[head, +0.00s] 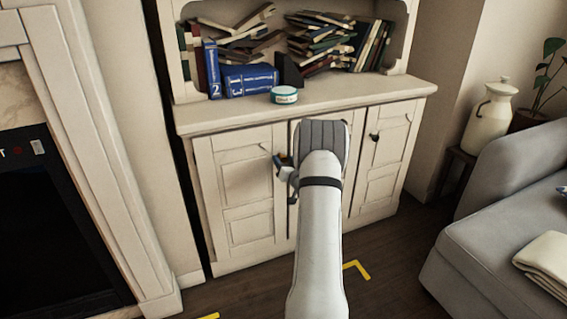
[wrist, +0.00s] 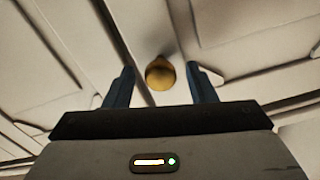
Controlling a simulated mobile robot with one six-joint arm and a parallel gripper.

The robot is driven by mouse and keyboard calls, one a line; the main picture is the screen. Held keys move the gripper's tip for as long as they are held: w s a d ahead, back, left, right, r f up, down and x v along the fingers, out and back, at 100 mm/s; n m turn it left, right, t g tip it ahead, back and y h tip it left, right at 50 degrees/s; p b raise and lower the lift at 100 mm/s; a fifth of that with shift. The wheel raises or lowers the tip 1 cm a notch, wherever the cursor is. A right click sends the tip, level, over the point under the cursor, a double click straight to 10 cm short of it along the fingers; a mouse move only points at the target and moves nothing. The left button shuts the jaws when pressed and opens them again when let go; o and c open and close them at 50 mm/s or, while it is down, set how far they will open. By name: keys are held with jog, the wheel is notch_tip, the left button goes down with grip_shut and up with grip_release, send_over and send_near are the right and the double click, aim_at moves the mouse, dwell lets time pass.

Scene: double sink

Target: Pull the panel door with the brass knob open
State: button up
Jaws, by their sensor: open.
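The brass knob (wrist: 160,74) shows in the wrist view as a round, gold-coloured ball on a cream panel door, close to a seam between panels. My gripper (wrist: 161,72) is open, with one dark finger on each side of the knob and a gap to both. In the head view my gripper (head: 281,162) is at the right edge of the left panel door (head: 236,190) of a cream cabinet. The knob is hidden there behind my gripper and arm. The doors look shut.
The right cabinet door has a dark knob (head: 374,136). A teal-and-white tin (head: 284,95) and blue books (head: 249,79) stand on the cabinet's ledge. A grey sofa (head: 510,225) is at the right and a fireplace (head: 60,200) at the left. Dark floor lies between them.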

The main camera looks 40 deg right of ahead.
jog(key=shift+w+d, duration=0.1)
jog(key=shift+w, duration=0.45)
grip_shut()
